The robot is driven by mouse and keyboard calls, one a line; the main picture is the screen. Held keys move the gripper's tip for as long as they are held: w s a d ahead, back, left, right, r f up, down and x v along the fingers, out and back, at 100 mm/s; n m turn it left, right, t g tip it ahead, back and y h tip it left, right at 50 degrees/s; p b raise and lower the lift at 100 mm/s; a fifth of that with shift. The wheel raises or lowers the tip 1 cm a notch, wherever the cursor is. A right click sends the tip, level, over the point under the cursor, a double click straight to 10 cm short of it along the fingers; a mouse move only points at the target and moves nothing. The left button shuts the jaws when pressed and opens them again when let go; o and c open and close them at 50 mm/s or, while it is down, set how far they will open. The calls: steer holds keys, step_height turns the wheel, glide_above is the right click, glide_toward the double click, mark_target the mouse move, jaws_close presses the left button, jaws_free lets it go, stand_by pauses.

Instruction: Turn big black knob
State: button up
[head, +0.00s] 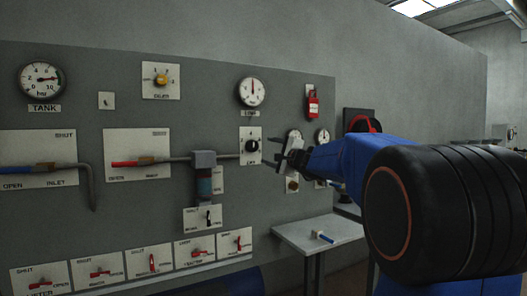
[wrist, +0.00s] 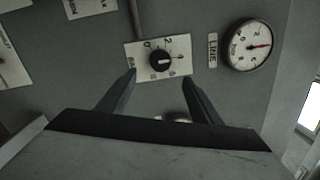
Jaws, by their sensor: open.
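The big black knob (head: 252,146) sits on a white square plate with number marks, on the grey panel below a round gauge. In the wrist view the knob (wrist: 160,61) shows ahead of the fingers, near the top middle, with a pale pointer line on it. My gripper (head: 279,152) is just right of the knob in the head view, apart from it. In the wrist view my gripper (wrist: 158,80) has its two dark fingers spread, with nothing between them. The knob lies just beyond the fingertips.
A line gauge (wrist: 250,45) is right of the knob plate in the wrist view. Pipes and a grey valve block (head: 204,160) stand out left of the knob. A small shelf (head: 335,232) juts out below.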

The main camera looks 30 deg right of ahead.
steer(key=s, duration=0.6)
steer(key=shift+f, duration=0.2)
